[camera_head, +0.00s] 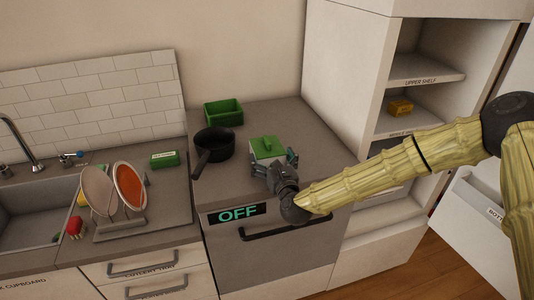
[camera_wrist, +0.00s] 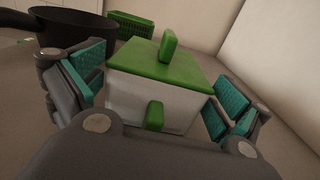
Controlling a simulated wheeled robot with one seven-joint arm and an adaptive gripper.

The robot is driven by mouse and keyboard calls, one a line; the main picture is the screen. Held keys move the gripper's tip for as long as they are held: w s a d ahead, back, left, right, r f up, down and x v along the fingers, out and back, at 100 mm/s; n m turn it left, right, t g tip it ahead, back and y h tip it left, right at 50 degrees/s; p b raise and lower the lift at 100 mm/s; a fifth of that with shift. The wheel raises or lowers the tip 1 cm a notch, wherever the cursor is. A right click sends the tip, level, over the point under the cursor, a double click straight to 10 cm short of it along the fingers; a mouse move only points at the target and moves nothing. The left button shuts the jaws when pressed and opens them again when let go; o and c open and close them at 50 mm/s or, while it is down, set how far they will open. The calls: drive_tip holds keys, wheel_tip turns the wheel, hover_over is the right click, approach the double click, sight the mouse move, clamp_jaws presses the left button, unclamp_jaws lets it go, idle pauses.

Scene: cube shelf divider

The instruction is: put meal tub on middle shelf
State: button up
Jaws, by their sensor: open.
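The meal tub (camera_head: 267,148) looks like a white box with a green lid and a green knob, standing upright on the grey counter above the oven. It fills the middle of the wrist view (camera_wrist: 160,95). My gripper (camera_head: 274,165) is at the tub, its teal-padded fingers open on either side of it. In the wrist view my gripper (camera_wrist: 155,100) shows a gap on the right and a close left pad; I cannot tell whether a pad touches.
A black pan (camera_head: 214,145) and a green basket (camera_head: 223,112) stand left of and behind the tub. The upper shelf (camera_head: 425,70) is empty where visible. A dish rack (camera_head: 122,222) and sink (camera_head: 40,210) lie left. My arm hides part of the lower cabinet.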

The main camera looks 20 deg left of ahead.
drive_tip(key=shift+p+x, duration=0.3)
drive_tip(key=shift+x, duration=0.75)
drive_tip(key=c, duration=1)
drive_tip(key=shift+w, duration=0.1)
drive_tip(key=shift+c, duration=0.5)
drive_tip(key=shift+r, duration=0.1)
